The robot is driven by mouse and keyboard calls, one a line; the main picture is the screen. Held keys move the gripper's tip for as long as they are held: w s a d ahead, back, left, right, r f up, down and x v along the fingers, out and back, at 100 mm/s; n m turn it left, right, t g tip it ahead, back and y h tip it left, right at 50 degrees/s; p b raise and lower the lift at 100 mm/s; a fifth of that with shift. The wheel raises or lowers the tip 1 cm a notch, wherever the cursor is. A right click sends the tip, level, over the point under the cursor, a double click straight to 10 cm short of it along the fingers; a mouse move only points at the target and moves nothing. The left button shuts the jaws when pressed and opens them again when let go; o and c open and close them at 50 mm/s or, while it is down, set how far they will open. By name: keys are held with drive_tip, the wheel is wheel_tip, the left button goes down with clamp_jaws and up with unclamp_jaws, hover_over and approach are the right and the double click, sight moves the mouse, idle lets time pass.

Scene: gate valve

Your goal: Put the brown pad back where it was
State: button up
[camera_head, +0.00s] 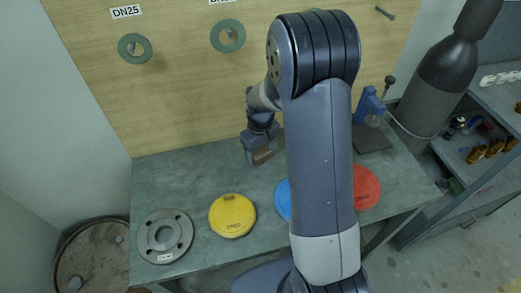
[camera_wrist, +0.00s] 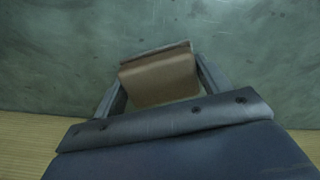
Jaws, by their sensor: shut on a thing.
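My gripper (camera_head: 259,153) is over the green workbench (camera_head: 180,178), left of my upper arm in the head view. It is shut on the brown pad (camera_head: 263,156). In the wrist view the brown pad (camera_wrist: 159,78) sits between the two fingers of my gripper (camera_wrist: 160,80), with the bench surface (camera_wrist: 50,60) behind it. The pad looks blocky with a thin edge on top. I cannot tell whether it touches the bench.
A grey flange (camera_head: 150,249), a yellow disc (camera_head: 232,215), a blue disc (camera_head: 283,200) and a red disc (camera_head: 367,187) lie along the bench front. A blue vise-like tool (camera_head: 370,105) stands right. Green rings (camera_head: 135,48) hang on the wooden board (camera_head: 180,100). A dark cylinder (camera_head: 440,85) stands right.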

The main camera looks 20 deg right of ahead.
sight(261, 150)
drive_tip(key=o, duration=0.9)
drive_tip(key=shift+f, duration=0.15)
drive_tip(key=shift+o, duration=0.2)
wheel_tip(261, 150, up, 12)
drive_tip(key=b, duration=0.1)
drive_tip(key=shift+r, duration=0.2)
drive_tip(key=shift+o, duration=0.5)
